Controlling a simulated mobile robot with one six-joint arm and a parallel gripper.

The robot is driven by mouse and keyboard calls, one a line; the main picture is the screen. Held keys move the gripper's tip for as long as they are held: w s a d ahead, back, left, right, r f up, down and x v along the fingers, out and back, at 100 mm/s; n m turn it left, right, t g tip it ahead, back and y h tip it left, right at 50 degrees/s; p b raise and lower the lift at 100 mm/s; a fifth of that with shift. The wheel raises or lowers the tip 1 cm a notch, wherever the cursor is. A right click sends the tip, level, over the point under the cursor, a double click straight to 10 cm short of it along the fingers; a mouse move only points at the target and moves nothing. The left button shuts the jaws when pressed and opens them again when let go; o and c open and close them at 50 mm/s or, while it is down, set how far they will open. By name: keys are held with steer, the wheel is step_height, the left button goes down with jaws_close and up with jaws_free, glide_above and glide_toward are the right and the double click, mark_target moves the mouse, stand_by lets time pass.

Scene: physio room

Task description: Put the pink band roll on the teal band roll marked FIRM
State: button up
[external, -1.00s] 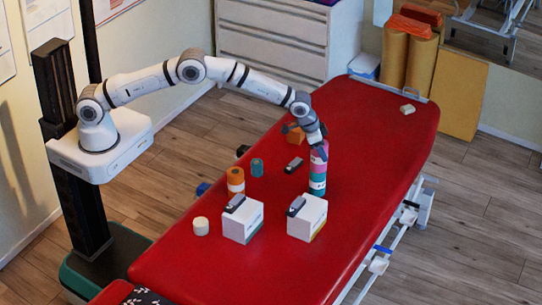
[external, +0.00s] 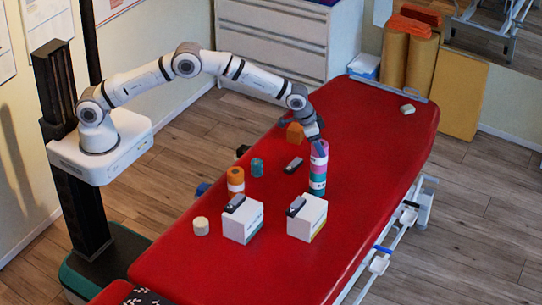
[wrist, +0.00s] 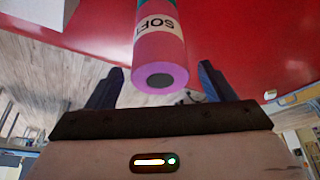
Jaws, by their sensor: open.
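The pink band roll (external: 320,150) stands upright on top of a teal band roll (external: 317,185) on the red table. In the wrist view the pink roll (wrist: 160,55) carries a white SOFT label, and part of the teal roll (wrist: 150,8) shows beyond it. The FIRM mark cannot be read in either view. My gripper (external: 314,134) is just behind and above the stack's top. In the wrist view its two dark fingers (wrist: 159,75) are spread wide, one on each side of the pink roll's near end, with gaps, holding nothing.
An orange-and-white stack (external: 236,180) and a small teal roll (external: 257,168) stand to the left. Two white boxes (external: 240,228) (external: 306,226) with dark items on top are in front. A dark item (external: 293,166), an orange block (external: 295,133) and a cream roll (external: 201,227) lie around. The far table is mostly clear.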

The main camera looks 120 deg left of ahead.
steer(key=b+v, duration=0.2)
steer(key=v, duration=0.7)
steer(key=s+d+r+m+h, duration=0.1)
steer(key=s+d+r, duration=0.4)
steer(key=d, duration=0.3)
steer(key=s+d+r+m, duration=0.1)
steer(key=s+d+r, duration=0.35)
steer(key=d, duration=0.35)
steer(key=s+d+r+m+h, duration=0.1)
steer(key=s+d+r+m, duration=0.1)
steer(key=s+d+r, duration=0.35)
steer(key=s+d+f+m, duration=0.1)
steer(key=s+d+f, duration=0.1)
steer(key=s+d, duration=0.5)
steer(key=s+d+f+m, duration=0.2)
steer(key=s+d, duration=0.6)
steer(key=s, duration=1.1)
steer(key=shift+s+f+g+h, duration=0.25)
steer(key=shift+f+g+h, duration=0.05)
steer(key=shift+f+h, duration=0.1)
